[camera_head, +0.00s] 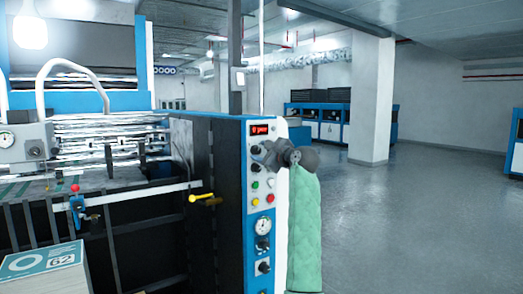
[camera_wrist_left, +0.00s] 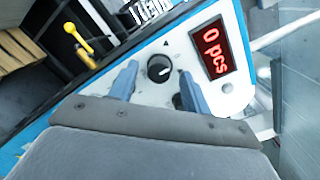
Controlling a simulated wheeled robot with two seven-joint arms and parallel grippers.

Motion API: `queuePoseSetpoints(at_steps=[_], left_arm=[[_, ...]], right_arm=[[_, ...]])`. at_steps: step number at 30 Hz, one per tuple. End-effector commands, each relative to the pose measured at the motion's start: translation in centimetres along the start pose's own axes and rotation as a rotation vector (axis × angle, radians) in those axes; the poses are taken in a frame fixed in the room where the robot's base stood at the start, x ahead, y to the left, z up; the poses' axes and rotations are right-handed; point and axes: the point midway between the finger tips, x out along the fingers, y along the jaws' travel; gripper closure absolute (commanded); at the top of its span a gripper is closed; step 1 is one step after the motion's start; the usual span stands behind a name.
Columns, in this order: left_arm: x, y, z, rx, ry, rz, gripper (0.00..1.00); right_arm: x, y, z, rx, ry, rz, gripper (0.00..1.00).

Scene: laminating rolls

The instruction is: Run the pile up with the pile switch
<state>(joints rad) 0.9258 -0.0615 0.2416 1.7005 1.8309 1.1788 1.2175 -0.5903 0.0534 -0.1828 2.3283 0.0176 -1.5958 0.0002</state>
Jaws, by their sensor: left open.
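The pile switch appears to be the black rotary knob (camera_wrist_left: 159,68) with a small triangle mark above it, on the white control panel (camera_wrist_left: 232,100) in the left wrist view. My left gripper (camera_wrist_left: 157,72) is open, with one finger on each side of this knob. I cannot tell whether the fingers touch it. In the head view my left gripper (camera_head: 267,153) is at the upper part of the panel, just below the red display (camera_head: 262,129), and partly covers the knobs there. The display reads "0 pcs" in the wrist view (camera_wrist_left: 213,51). My right gripper is not in view.
Coloured buttons (camera_head: 255,185), a gauge (camera_head: 263,226) and lower knobs (camera_head: 264,267) sit further down the panel. A yellow handle (camera_head: 205,199) sticks out left of it. Open grey floor (camera_head: 430,210) lies to the right.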

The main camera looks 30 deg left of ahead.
Motion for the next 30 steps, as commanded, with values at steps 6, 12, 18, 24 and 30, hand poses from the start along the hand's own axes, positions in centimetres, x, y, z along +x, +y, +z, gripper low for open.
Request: queuePoseSetpoints(at_steps=[6,12,18,24,30], left_arm=[[0.44,0.01,0.00,0.000,0.000,0.000,0.52],[0.43,0.02,-0.01,0.000,0.000,0.000,0.54],[0.42,0.02,-0.01,0.000,0.000,0.000,0.93],[0.42,0.05,-0.04,0.006,0.000,0.000,0.96],[0.40,0.12,-0.14,0.059,-0.003,-0.004,0.96]], right_arm=[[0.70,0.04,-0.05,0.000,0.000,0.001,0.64],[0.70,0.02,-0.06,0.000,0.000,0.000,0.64],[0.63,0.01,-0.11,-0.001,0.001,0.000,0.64],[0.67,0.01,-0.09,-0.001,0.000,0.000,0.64],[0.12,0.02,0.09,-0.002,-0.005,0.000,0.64]])
